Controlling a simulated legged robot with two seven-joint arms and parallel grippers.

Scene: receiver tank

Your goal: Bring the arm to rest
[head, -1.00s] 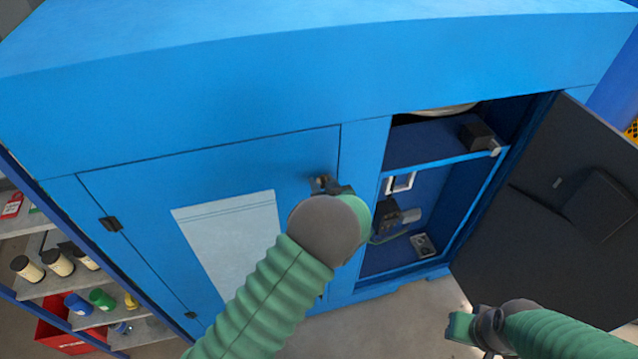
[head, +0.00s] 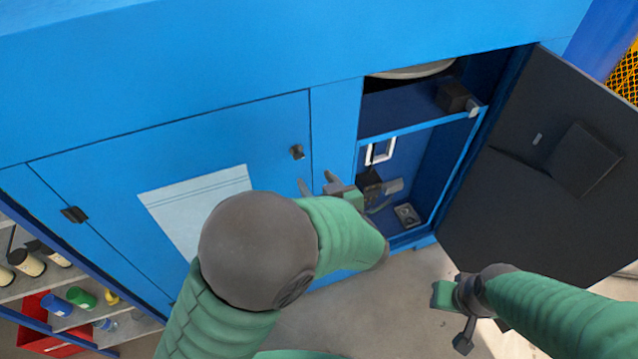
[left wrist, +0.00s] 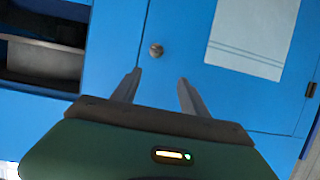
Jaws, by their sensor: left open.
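My left gripper (head: 318,184) is in front of the blue cabinet (head: 240,55), near the edge between the closed left door (head: 100,165) and the open compartment. Its two fingers are spread and empty; they also show in the left wrist view (left wrist: 157,92). The left door's dark knob (head: 297,152) is above and left of the fingers, and shows beyond them in the left wrist view (left wrist: 156,51). My left arm's elbow hides part of the door. My right gripper (head: 450,318) is low at the right, above the floor; whether its fingers are apart is unclear.
The dark right door (head: 545,190) stands open at the right. The compartment holds a shelf (head: 405,112) and several dark fittings. A shelf rack (head: 85,318) with bottles and a red bin (head: 40,335) is at lower left. Floor (head: 340,325) shows between my arms.

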